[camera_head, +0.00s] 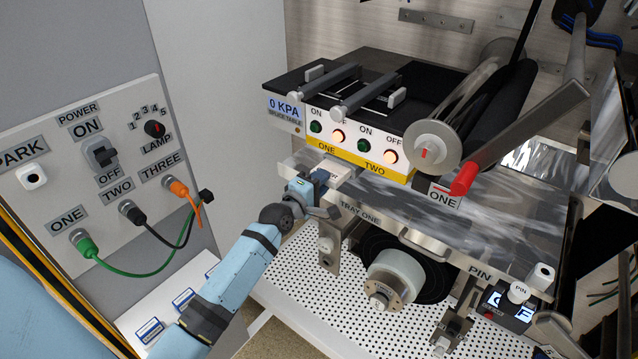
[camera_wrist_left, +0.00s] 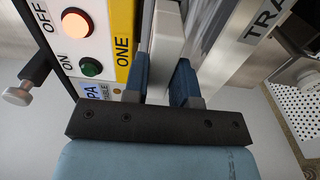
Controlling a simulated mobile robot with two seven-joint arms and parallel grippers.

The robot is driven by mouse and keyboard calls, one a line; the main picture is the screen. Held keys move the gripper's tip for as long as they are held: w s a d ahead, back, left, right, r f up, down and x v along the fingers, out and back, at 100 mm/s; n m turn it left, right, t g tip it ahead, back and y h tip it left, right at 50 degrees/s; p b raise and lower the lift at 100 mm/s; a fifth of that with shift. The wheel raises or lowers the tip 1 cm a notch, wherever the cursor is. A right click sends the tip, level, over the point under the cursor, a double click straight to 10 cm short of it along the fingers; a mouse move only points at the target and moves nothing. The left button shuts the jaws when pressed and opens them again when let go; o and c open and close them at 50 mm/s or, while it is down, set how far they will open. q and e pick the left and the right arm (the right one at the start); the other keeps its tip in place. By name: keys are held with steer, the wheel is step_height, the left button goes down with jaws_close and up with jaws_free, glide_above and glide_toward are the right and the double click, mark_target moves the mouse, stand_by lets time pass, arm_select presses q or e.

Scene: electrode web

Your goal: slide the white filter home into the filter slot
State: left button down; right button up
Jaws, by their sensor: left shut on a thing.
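My left gripper (camera_head: 320,182) reaches in from the lower left to the front left corner of the splice table unit. In the left wrist view its two blue fingers (camera_wrist_left: 160,82) are on either side of the flat white filter (camera_wrist_left: 165,42), shut on it. In the head view the filter (camera_head: 335,170) shows as a pale block just beyond the fingers, at the left end of the steel tray. The filter slot itself is hidden, and I cannot tell how deep the filter sits. My right gripper is not in view.
The button panel (camera_head: 354,143) with its yellow strip is close beside the fingers. The steel tray (camera_head: 480,225) extends right. A red-tipped bar (camera_head: 465,178) and roller stand above it. A power panel (camera_head: 100,170) with green, black and orange cables is at left.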

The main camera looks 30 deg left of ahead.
arm_select(q)
steer(key=shift+w+d, duration=0.1)
steer(key=shift+w, duration=1.15)
steer(key=c, duration=0.8)
jaws_free()
steer(key=shift+c, duration=0.2)
steer(key=s+a+b, duration=0.1)
steer(key=s+b, duration=0.2)
steer(key=s, duration=1)
steer(key=shift+s, duration=0.4)
steer(key=shift+f, duration=0.1)
steer(key=s+d+f+m+g+h, duration=0.1)
steer(key=s+d+f+m+g, duration=0.2)
steer(key=s+d+f+m, duration=0.5)
steer(key=s+d+f+m+g+h, duration=0.1)
steer(key=s+d+f+m+g, duration=0.3)
steer(key=s+d+f+m, duration=0.5)
steer(key=s+f+m, duration=0.3)
steer(key=f, duration=0.3)
steer(key=shift+s+d+f, duration=0.15)
steer(key=shift+f, duration=0.1)
